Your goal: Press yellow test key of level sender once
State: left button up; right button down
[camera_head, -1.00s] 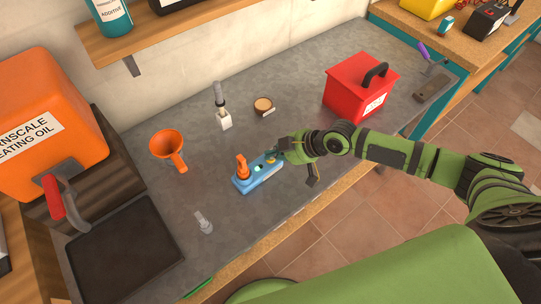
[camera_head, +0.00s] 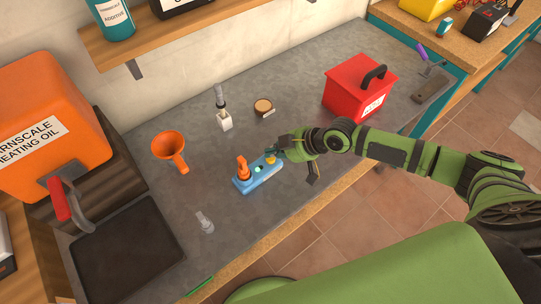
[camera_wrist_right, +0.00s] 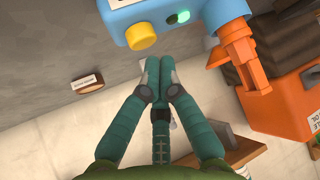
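The level sender (camera_head: 247,184) is a blue block lying on the grey worktop, with an orange part (camera_head: 242,167) at its left end. Its round yellow test key (camera_head: 270,158) is at the right end, with a green light (camera_head: 258,169) between. In the right wrist view the yellow key (camera_wrist_right: 141,36) and lit green light (camera_wrist_right: 180,17) show near the top. My right gripper (camera_head: 279,151) is beside the key; its fingers (camera_wrist_right: 160,62) are together with nothing between them, and their tips look slightly apart from the key. My left gripper is not in view.
An orange funnel (camera_head: 170,148), a white-tipped brush-like tool (camera_head: 223,115), a small round wooden item (camera_head: 263,107) and a clear nozzle (camera_head: 204,222) lie around the sender. A red box (camera_head: 345,88) stands to the right. An orange oil tank (camera_head: 45,125) and dark tray (camera_head: 125,255) are left.

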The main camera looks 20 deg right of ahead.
aim_at(273, 160)
jog(key=shift+r+p, duration=2.15)
jog(key=shift+r, duration=0.4)
jog(key=shift+f, duration=0.1)
